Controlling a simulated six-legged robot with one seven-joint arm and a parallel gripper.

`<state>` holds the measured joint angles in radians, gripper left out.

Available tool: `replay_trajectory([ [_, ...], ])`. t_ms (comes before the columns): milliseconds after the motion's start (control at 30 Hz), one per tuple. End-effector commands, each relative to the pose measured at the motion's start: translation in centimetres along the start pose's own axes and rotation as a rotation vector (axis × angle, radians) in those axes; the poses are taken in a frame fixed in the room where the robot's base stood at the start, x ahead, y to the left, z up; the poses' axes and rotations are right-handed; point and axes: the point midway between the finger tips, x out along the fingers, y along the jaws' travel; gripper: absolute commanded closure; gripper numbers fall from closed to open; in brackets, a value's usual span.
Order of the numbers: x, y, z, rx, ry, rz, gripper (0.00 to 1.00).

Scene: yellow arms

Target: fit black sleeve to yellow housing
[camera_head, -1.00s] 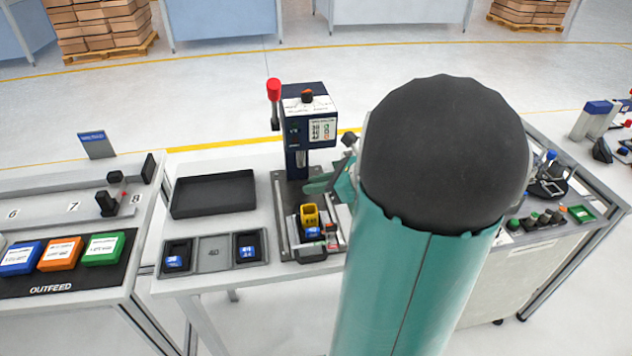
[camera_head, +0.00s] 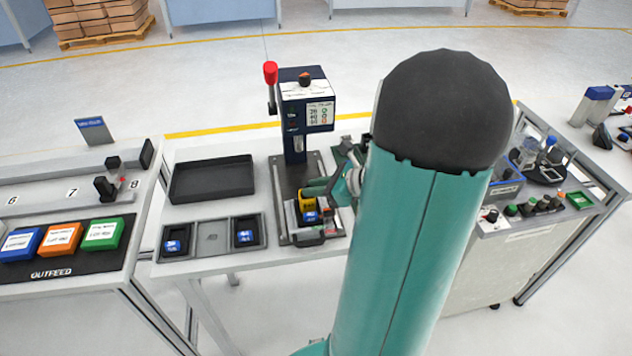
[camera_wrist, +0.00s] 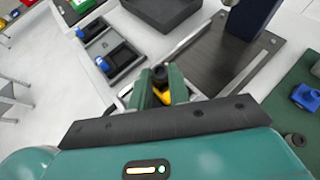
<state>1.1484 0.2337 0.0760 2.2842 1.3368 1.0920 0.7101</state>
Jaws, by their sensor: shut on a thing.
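The yellow housing (camera_head: 307,204) sits in a fixture on the dark base plate in front of the press; part of it shows below the fingers in the wrist view (camera_wrist: 163,98). A black sleeve (camera_wrist: 160,73), seen as a dark ring, is between my green fingertips. My gripper (camera_wrist: 160,82) is shut on the sleeve, at the housing. In the head view my gripper (camera_head: 316,188) reaches in from the right over the housing. How far the sleeve sits on or in the housing cannot be told; the fingers hide the joint.
The press (camera_head: 305,115) with its red-knobbed lever stands behind the base plate. A black empty tray (camera_head: 211,158) and a grey holder (camera_head: 211,252) with blue-labelled parts lie to the left. A green mat with a blue part (camera_wrist: 305,97) lies to the right.

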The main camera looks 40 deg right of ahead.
Motion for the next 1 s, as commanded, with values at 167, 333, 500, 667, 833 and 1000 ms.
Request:
replay_trajectory([
  [167, 0.2, 0.0, -0.4, 0.001, 0.000, 0.000, 1.00],
  [333, 0.2, 0.0, -0.4, 0.001, 0.000, 0.000, 1.00],
  [500, 0.2, 0.0, -0.4, 0.000, 0.000, 0.000, 0.64],
  [667, 0.2, 0.0, -0.4, 0.000, 0.000, 0.000, 0.56],
  [833, 0.1, 0.0, -0.4, 0.000, 0.000, 0.000, 0.56],
  [1000, -1.2, -0.1, -0.3, -0.002, 0.000, -0.001, 0.56],
])
